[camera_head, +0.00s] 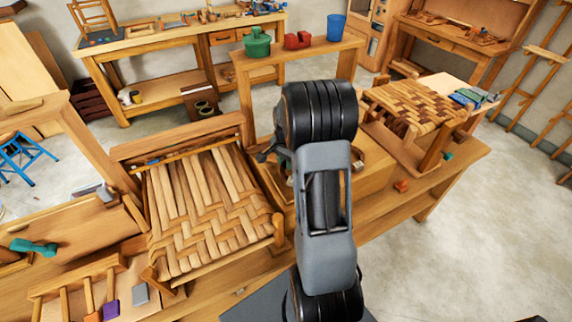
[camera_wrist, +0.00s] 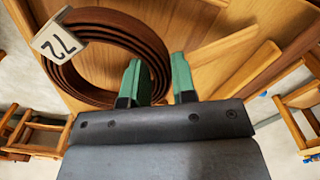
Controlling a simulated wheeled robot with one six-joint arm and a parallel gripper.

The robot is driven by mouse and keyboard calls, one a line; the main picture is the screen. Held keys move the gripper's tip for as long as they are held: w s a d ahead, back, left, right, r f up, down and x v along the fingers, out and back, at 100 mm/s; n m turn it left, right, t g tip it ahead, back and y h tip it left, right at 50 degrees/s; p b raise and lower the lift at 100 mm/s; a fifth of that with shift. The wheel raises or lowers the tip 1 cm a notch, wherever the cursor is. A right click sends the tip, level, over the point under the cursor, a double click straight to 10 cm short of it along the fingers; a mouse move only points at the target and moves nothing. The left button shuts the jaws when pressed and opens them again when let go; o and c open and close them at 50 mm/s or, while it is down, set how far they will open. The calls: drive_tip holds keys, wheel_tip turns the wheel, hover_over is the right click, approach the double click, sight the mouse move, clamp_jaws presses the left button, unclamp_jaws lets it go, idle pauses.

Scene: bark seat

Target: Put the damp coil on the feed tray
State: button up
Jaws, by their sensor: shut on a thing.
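A dark brown coil (camera_wrist: 78,84) of flat strip with a pale tag (camera_wrist: 58,41) reading 72 fills the upper left of the wrist view. My gripper (camera_wrist: 157,82) has green fingertips on either side of the coil's right-hand band and is shut on it. Wooden surfaces show behind the coil; I cannot tell the gap to them.
A half-woven seat frame (camera_head: 205,205) stands left of my arm, and a checker-woven seat (camera_head: 415,108) stands to the right. A small orange piece (camera_head: 401,186) lies near the bench edge. Green, red and blue containers (camera_head: 297,40) stand on a rear shelf. Open floor lies at right.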

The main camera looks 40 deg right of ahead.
drive_tip(key=shift+f, duration=0.9)
drive_tip(key=shift+f, duration=0.15)
drive_tip(key=o, duration=0.9)
